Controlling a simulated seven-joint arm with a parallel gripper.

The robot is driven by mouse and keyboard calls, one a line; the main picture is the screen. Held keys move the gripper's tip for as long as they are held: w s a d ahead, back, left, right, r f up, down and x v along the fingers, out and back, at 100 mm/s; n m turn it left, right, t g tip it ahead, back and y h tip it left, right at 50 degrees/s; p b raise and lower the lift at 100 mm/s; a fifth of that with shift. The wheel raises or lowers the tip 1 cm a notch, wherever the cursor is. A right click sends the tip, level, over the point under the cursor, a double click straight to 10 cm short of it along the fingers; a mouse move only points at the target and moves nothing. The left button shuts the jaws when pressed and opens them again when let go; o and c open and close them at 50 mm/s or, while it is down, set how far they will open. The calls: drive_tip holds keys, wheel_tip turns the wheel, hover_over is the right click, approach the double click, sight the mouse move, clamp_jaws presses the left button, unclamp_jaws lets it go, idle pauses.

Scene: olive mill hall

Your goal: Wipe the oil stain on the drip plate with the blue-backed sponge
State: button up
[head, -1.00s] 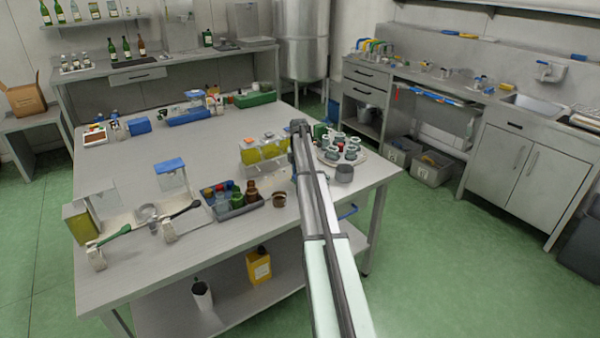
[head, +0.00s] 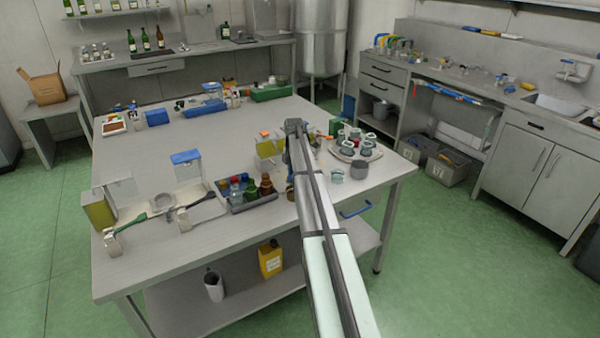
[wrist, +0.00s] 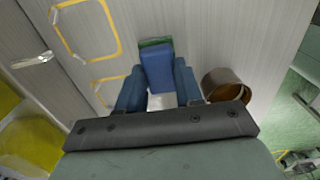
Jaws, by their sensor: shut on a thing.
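In the wrist view the blue-backed sponge (wrist: 157,66), with a green layer along its far edge, is between the blue fingers of my gripper (wrist: 158,88). The gripper is shut on it. Beneath it is the grey worktable (wrist: 205,45); I cannot tell whether the sponge touches it. In the head view my arm reaches over this table (head: 225,140), and its own links hide the gripper and sponge. A pale flat plate (head: 208,210) lies at the table's front left; I cannot tell whether it is the drip plate. No oil stain can be made out.
A brown cup (wrist: 228,84) stands close right of the gripper in the wrist view. A round tray (head: 372,156) of cups stands right of my arm; a dark tray (head: 258,202) of small bottles stands left. The table's middle is clear.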

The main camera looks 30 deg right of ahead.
drive_tip(key=shift+a, duration=0.25)
drive_tip(key=shift+d, duration=5.75)
wheel_tip(320, 180, up, 8)
drive_tip(key=shift+a, duration=0.15)
